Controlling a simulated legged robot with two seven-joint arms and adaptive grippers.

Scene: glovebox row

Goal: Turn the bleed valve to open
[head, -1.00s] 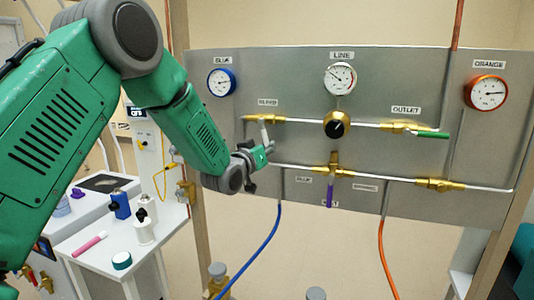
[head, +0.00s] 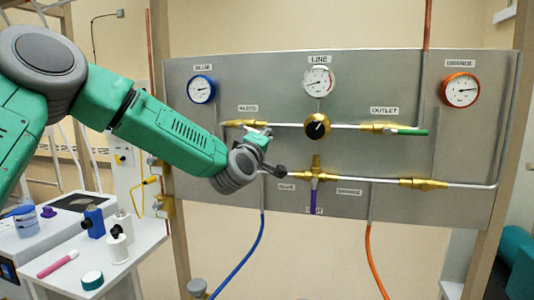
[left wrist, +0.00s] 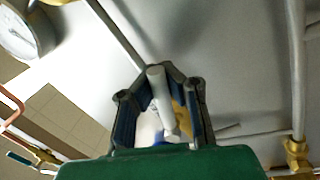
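The bleed valve (head: 243,123) is a brass fitting under the BLEED label, at the upper left of the grey panel in the head view. Its pale grey lever shows in the left wrist view (left wrist: 158,95), between the dark fingers of my left gripper (left wrist: 162,80). The fingers draw in close around the lever and look shut on it. In the head view my left gripper (head: 272,150) sits just below and right of the valve and hides most of the lever. My right gripper is in neither view.
The panel (head: 360,95) also bears a black-and-gold line knob (head: 317,126), a green-handled outlet valve (head: 405,130), a purple-handled valve (head: 315,185) and several gauges. Blue (head: 250,250) and orange (head: 372,255) hoses hang below. A white cart (head: 130,245) with bottles stands at left.

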